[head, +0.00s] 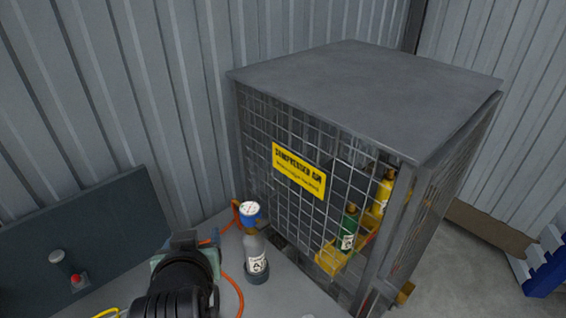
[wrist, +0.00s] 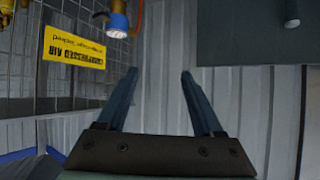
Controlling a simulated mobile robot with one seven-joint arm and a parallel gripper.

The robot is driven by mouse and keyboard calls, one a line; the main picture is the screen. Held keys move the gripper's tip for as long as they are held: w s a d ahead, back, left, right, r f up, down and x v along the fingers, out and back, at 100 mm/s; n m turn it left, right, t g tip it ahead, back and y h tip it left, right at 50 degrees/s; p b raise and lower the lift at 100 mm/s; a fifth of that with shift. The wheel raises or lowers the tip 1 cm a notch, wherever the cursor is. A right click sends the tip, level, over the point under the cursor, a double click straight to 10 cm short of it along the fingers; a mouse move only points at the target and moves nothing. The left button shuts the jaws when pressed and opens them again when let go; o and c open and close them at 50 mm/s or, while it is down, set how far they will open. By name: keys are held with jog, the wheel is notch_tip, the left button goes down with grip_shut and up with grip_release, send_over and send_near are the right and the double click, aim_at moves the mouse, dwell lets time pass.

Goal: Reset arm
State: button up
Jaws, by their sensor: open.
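My gripper (wrist: 159,74) is open in the wrist view. Its two dark fingers stand apart with nothing between them, only corrugated wall behind. My black arm (head: 180,285) shows at the bottom of the head view and hides part of the bench; the fingers cannot be made out there. A grey cylinder (head: 256,254) with a blue and white top stands upright just right of my arm, apart from it. Its blue top (wrist: 118,20) also shows at the upper edge of the wrist view, away from the fingers.
A mesh cage (head: 350,80) with a yellow sign (head: 298,170) holds green (head: 348,232) and yellow (head: 382,195) cylinders. An orange hose (head: 233,283) runs beside my arm. A dark panel (head: 85,240) stands left. A blue object (head: 545,270) is at far right.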

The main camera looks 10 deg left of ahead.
jog(key=w+d+r+m+t, duration=0.1)
jog(key=d+r+t, duration=0.4)
jog(key=r, duration=0.7)
jog(key=w+d+r+m+t, duration=0.15)
jog(key=d+r+t, duration=0.3)
jog(key=r, duration=0.85)
jog(key=s+d+r+t+h, duration=0.1)
jog(key=s+d+r+t, duration=0.1)
jog(key=r, duration=0.3)
jog(key=s+d+r+m+t+h, duration=0.1)
jog(key=s+d+r+t, duration=0.2)
jog(key=r, duration=0.3)
jog(key=s+d+r+t+h, duration=0.2)
jog(key=s+d+r, duration=0.2)
jog(key=s+r, duration=0.1)
jog(key=shift+r, duration=0.55)
jog(key=shift+d, duration=0.1)
